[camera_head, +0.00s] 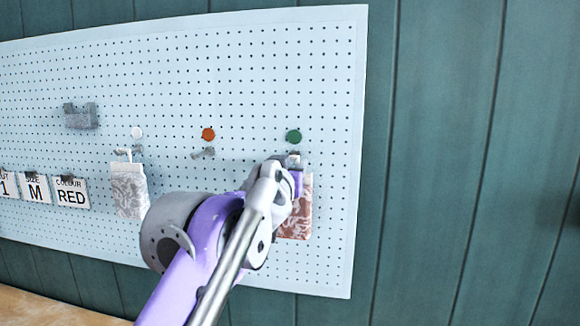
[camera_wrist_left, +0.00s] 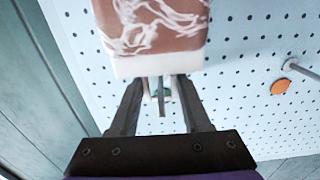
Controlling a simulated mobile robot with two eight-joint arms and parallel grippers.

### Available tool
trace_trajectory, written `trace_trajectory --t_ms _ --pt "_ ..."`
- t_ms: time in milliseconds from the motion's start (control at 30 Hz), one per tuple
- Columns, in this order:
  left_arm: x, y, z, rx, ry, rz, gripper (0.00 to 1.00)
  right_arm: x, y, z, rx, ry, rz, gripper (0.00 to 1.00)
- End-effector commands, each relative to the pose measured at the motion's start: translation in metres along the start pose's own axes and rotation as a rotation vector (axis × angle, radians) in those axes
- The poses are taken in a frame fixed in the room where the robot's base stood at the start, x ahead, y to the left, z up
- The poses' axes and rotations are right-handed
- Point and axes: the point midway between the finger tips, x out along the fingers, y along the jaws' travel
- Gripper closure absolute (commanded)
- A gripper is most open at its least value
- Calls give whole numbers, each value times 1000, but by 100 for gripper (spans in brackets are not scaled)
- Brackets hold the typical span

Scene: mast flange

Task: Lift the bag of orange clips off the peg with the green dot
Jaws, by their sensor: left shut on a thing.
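The bag of orange clips (camera_head: 302,222) is a brown-orange bag with white swirls and a pale top strip. It hangs upright below the green dot (camera_head: 293,137) at the right side of the pegboard. My left gripper (camera_head: 292,170) is shut on its top strip, and the arm covers the bag's left part. In the left wrist view the bag (camera_wrist_left: 155,25) is at the top, its pale edge at the fingertips (camera_wrist_left: 160,82). A peg and a bit of green show between the fingers. Whether the bag still rests on the peg is unclear. My right gripper is not in view.
A grey-white bag (camera_head: 129,190) hangs under the white dot (camera_head: 136,132). The peg (camera_head: 203,153) under the orange dot (camera_head: 208,134) is bare. A grey holder (camera_head: 81,116) and cards, one reading RED (camera_head: 71,192), are at left. The pegboard (camera_head: 335,100) ends just right of the bag.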

Motion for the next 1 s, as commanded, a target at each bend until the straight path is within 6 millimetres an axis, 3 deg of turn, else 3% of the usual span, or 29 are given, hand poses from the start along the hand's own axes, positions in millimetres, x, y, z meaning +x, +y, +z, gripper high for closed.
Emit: trace_trajectory --t_ms 33,133,1000 --pt "0 0 0 0 0 0 82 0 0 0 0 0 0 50" --pt "0 0 0 0 0 0 100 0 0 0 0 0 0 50" --pt "-6 0 -16 0 0 0 100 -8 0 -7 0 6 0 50"
